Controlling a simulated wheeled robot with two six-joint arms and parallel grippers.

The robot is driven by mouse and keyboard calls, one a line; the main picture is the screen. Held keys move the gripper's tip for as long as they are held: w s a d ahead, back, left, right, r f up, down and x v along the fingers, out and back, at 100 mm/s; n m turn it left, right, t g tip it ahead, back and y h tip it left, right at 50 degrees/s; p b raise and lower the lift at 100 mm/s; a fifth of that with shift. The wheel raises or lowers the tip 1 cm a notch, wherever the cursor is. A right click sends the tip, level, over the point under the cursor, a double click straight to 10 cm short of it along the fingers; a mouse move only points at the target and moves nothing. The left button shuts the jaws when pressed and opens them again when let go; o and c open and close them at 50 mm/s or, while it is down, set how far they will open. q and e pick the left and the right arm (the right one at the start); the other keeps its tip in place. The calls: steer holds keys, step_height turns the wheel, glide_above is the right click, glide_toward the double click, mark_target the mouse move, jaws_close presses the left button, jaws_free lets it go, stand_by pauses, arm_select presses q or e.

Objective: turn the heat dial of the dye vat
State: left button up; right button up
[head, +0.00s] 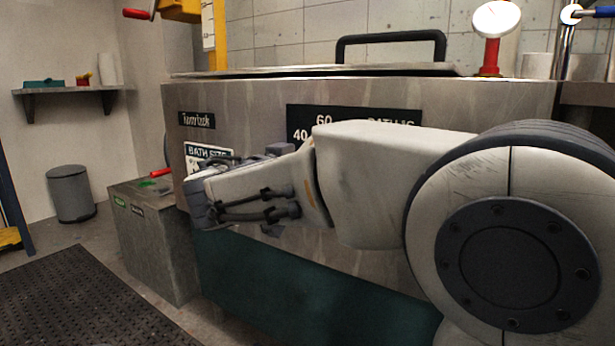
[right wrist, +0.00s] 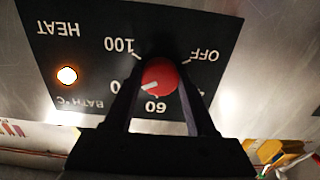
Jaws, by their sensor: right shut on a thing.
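The steel dye vat (head: 245,100) fills the middle of the head view. Its black dial panel (head: 297,113) is largely behind my right arm. In the right wrist view the panel (right wrist: 200,30) appears upside down, with HEAT, OFF, 60 and 100 readable. The red heat dial (right wrist: 163,72) sits between the two fingers of my right gripper (right wrist: 160,80), which are shut on its sides. The dial's white mark points to the lower left, towards a partly hidden label ending in 0. A lamp (right wrist: 67,75) by HEAT is lit. My left gripper is not in view.
The vat's lid has a black handle (head: 390,37). A gauge on a red stem (head: 493,55) stands at the vat's back right. A grey block (head: 150,235) stands left of the vat, with a bin (head: 71,195) beyond. A dark mat (head: 75,300) lies on the floor.

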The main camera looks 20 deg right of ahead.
steer(key=shift+s+d, duration=0.15)
steer(key=shift+d, duration=0.05)
stand_by(0.3)
steer(key=o, duration=1.4)
steer(key=shift+a, duration=0.1)
steer(key=p+v, duration=0.3)
steer(key=v, duration=0.7)
steer(key=shift+s+a, duration=0.1)
steer(key=shift+a, duration=0.1)
